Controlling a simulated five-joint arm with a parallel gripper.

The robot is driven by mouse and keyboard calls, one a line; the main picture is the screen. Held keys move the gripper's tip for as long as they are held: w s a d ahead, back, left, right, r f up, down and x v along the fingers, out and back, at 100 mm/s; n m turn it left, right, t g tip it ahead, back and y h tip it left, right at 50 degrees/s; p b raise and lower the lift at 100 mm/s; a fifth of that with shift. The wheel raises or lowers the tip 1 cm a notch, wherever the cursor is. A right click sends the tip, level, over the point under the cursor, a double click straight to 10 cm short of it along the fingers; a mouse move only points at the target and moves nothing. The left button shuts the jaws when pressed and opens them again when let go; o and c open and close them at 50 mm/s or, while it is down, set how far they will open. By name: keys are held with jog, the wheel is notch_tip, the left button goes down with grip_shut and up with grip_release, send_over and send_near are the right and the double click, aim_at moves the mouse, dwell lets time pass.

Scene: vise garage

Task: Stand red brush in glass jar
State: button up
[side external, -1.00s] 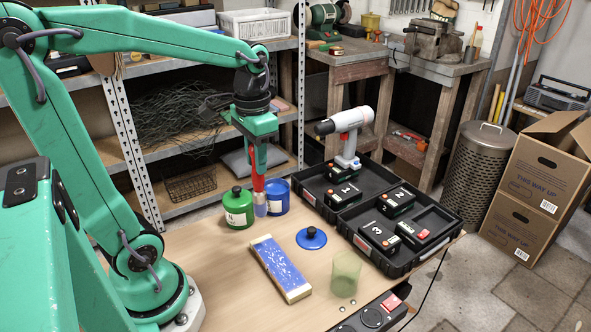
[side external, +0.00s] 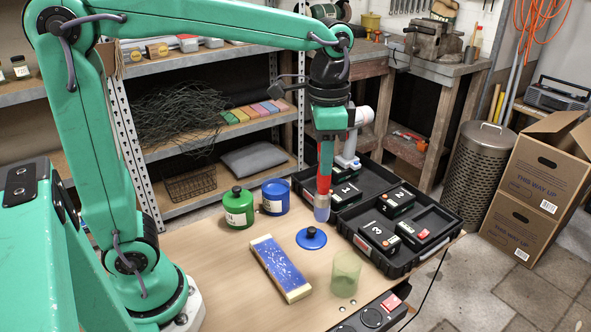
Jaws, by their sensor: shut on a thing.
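My gripper (side external: 327,138) is shut on the red brush (side external: 325,164), which hangs upright with its bluish bristle end down. The brush is in the air over the table, in front of the black case and, in the picture, just above the blue lid. The glass jar (side external: 346,274), greenish and see-through, stands upright and open-topped near the table's front right. The brush is apart from the jar, up and to its left in the picture. My fingertips are partly hidden around the handle.
A blue lid with a dark knob (side external: 311,239) and a blue-topped block (side external: 279,268) lie left of the jar. Green (side external: 239,209) and blue (side external: 276,197) cans stand behind. A black case (side external: 400,222) with numbered packs and a drill fills the right side.

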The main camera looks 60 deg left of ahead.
jog(key=w+d+r+m, duration=0.1)
jog(key=d+m, duration=0.1)
jog(key=d, duration=0.5)
jog(key=shift+d+r+m, duration=0.4)
jog(key=shift+w+f, duration=0.1)
jog(key=shift+f, duration=0.1)
notch_tip(320, 180, down, 12)
dwell(1.5)
jog(key=shift+f, duration=0.15)
jog(key=o, duration=1.1)
jog(key=shift+c, duration=0.2)
